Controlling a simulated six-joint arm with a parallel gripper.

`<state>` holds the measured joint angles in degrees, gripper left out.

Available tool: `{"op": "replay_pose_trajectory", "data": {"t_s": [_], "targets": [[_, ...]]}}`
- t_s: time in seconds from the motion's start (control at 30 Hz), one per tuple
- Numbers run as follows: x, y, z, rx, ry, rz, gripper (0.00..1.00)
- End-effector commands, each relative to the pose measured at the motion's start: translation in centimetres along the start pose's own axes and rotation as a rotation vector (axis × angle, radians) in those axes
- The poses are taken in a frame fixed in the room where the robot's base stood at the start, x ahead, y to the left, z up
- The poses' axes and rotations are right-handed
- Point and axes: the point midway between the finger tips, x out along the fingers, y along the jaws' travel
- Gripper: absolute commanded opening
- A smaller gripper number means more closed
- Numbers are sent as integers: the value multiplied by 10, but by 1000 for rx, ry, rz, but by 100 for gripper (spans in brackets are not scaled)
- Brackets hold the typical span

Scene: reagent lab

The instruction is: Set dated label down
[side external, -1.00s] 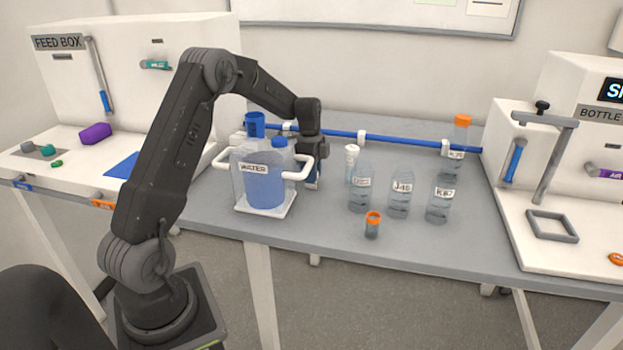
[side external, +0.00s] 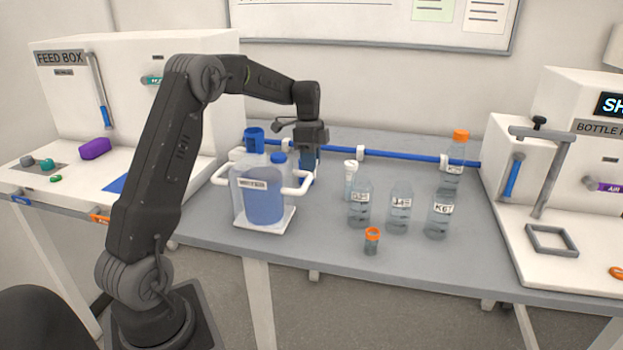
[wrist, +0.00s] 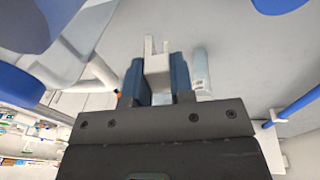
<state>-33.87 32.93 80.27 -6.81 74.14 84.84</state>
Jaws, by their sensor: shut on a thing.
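My gripper (side external: 308,172) is behind the water jug, low over the back of the grey bench. In the wrist view my gripper (wrist: 157,65) has its two blue fingers shut on a small white piece with two prongs, which I take to be the dated label (wrist: 157,63). I can read no date on it.
The water jug (side external: 262,195), with white handles, stands just in front of my gripper. A small white-capped tube (side external: 351,182) and several clear bottles (side external: 400,212) stand to its right. A blue rail (side external: 400,157) runs along the back. The front right bench (side external: 480,250) is clear.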

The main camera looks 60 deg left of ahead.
Motion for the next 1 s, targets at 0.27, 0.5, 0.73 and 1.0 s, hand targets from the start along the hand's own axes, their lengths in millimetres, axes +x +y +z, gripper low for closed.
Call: {"op": "replay_pose_trajectory", "data": {"t_s": [0.27, 0.5, 0.73, 1.0], "targets": [[-23, 16, -34, -127, 18, -13, 1], [-34, 49, -93, -434, 63, -45, 1], [-30, 85, -130, -694, 98, -66, 1], [25, 125, -139, -828, 113, -77, 1]]}}
